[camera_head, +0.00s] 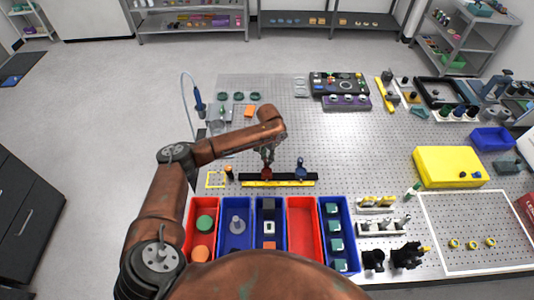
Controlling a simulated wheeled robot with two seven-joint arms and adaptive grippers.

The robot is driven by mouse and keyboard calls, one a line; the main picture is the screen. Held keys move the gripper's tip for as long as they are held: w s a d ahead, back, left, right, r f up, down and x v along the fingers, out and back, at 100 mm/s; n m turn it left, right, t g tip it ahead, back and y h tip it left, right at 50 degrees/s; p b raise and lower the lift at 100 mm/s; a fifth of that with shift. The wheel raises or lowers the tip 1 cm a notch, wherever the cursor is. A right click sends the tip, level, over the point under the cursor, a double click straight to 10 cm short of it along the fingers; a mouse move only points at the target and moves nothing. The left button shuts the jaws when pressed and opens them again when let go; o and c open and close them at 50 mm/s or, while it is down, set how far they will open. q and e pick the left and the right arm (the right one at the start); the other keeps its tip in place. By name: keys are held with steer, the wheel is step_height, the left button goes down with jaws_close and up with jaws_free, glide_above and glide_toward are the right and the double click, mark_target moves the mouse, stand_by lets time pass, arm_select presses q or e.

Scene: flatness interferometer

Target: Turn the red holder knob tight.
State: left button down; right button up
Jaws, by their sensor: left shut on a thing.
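The red holder knob (266,174) sits at the black rail (284,177) in the middle of the bench, directly under my left gripper. My left gripper (267,163) points down and is shut on the red knob; its fingers partly hide it. A blue holder (301,170) stands on the same rail to the right, apart from the gripper. A yellow strip (279,184) runs along the rail's front edge. My right gripper is not in view.
Red and blue bins (301,226) with parts stand in front of the rail. An orange-topped black piece (229,172) is left of the rail. A yellow case (449,167) lies to the right.

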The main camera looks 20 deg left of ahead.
arm_select(q)
steer(key=m+p, duration=0.3)
steer(key=m, duration=0.1)
steer(key=shift+r+m, duration=0.15)
steer(key=shift+m, duration=0.15)
steer(key=m+p, duration=0.1)
steer(key=m, duration=0.1)
steer(key=shift+m, duration=0.3)
steer(key=shift+m+p, duration=0.55)
steer(key=shift+m, duration=0.85)
steer(key=c, duration=1.7)
jaws_free()
steer(key=shift+c, duration=0.2)
